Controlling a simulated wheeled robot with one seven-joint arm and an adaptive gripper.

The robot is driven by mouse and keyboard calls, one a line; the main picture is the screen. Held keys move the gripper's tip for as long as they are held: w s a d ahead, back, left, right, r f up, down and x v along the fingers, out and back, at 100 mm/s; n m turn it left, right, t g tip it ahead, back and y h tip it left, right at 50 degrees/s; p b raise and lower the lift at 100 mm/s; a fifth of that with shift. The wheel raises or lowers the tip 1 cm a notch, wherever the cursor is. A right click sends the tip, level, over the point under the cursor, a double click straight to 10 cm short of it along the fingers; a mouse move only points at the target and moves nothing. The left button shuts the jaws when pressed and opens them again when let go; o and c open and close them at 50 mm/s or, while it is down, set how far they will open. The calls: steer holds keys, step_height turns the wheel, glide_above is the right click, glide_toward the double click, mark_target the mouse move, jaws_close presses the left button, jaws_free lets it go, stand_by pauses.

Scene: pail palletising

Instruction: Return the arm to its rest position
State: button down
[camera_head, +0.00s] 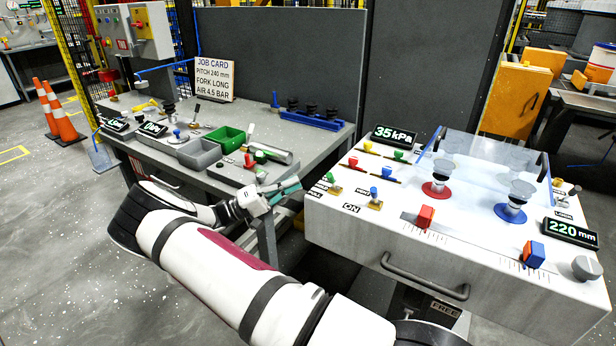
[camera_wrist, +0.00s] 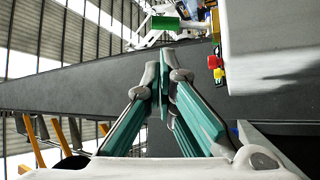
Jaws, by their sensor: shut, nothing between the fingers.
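My arm stretches across the head view from the lower right to the left, then bends back toward the gap between the grey bench and the white machine. My gripper (camera_head: 296,184) has teal fingers and sits beside the bench's front right corner, left of the white machine. In the wrist view my gripper (camera_wrist: 163,75) is shut, its fingertips together with nothing held between them.
The grey bench (camera_head: 330,140) carries a green bin (camera_head: 225,137), a grey bin (camera_head: 199,153) and a job card (camera_head: 214,78). The white machine (camera_head: 380,235) has coloured knobs, suction cups and a front handle (camera_head: 424,278). Orange cones (camera_head: 66,126) stand on the open floor at left.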

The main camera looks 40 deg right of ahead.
steer(key=shift+v, duration=1.5)
